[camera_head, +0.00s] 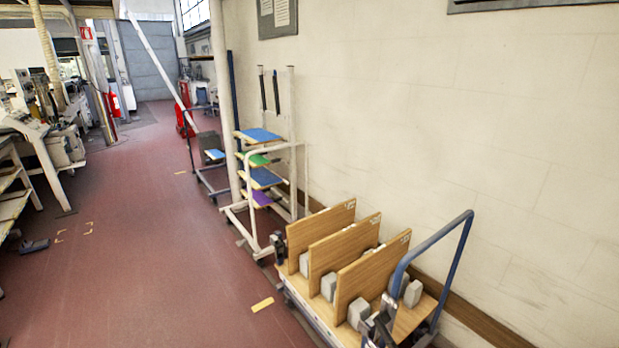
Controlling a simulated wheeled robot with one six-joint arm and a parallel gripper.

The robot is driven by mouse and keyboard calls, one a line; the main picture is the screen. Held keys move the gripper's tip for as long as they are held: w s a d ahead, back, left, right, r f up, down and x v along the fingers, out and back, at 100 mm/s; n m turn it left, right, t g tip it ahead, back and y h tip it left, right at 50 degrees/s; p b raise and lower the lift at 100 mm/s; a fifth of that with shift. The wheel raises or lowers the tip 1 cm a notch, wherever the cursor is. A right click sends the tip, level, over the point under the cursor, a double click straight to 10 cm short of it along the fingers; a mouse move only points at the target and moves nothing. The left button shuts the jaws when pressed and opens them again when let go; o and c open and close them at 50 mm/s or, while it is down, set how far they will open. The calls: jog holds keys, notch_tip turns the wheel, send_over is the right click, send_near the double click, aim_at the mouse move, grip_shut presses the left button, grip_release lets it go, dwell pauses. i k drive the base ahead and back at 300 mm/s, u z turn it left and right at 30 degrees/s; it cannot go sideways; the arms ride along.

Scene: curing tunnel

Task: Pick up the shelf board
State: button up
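Three light wooden boards stand on edge in a row on a low cart (317,326) at the lower right, beside the wall. They are the far board (320,231), the middle board (344,251) and the near board (372,275). Each has a small white mark near its upper right corner. Grey blocks (328,286) stand between and beside the boards. I cannot tell which board is the task's shelf board. My gripper does not show in this view.
The cart has a blue tubular handle (440,243). Behind it, a white-framed rack (253,205) holds blue, green and purple-topped shelves. Workbenches with equipment (45,130) line the left side. Red floor (150,260) is open in between, with a yellow floor mark (262,304) near the cart.

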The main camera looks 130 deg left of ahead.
aim_at(257, 137)
jog(key=u, duration=4.55)
